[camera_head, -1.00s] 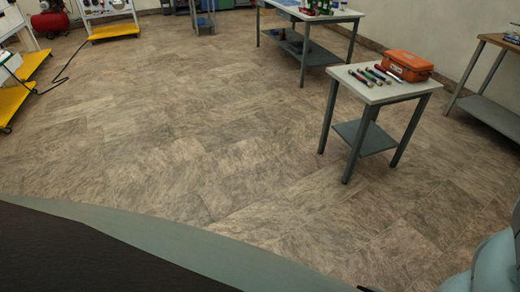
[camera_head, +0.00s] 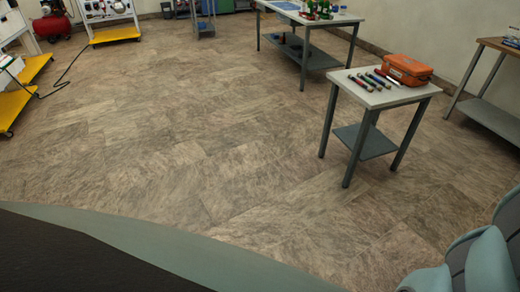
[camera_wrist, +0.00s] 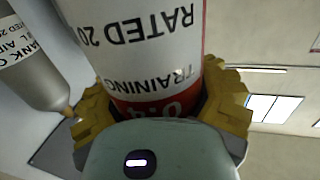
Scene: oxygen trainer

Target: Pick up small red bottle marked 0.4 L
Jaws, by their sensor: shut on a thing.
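In the wrist view, my gripper (camera_wrist: 162,108) has its yellow fingers on both sides of a red bottle (camera_wrist: 190,99) and is shut on it. The bottle has a wide white label with upside-down text, including "TRAINING" and "RATED 20". A "0.4" mark shows partly on the red band by the gripper's palm. The bottle's far end is out of frame. I cannot tell whether it touches a surface. The gripper and held bottle do not show in the head view.
A grey tank (camera_wrist: 42,70) is close to the left finger. In the head view, a small table (camera_head: 385,97) holds several cylinders and an orange case (camera_head: 407,70). A far table (camera_head: 340,18) holds bottles. Yellow-based carts (camera_head: 115,35) stand at left. The middle floor is open.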

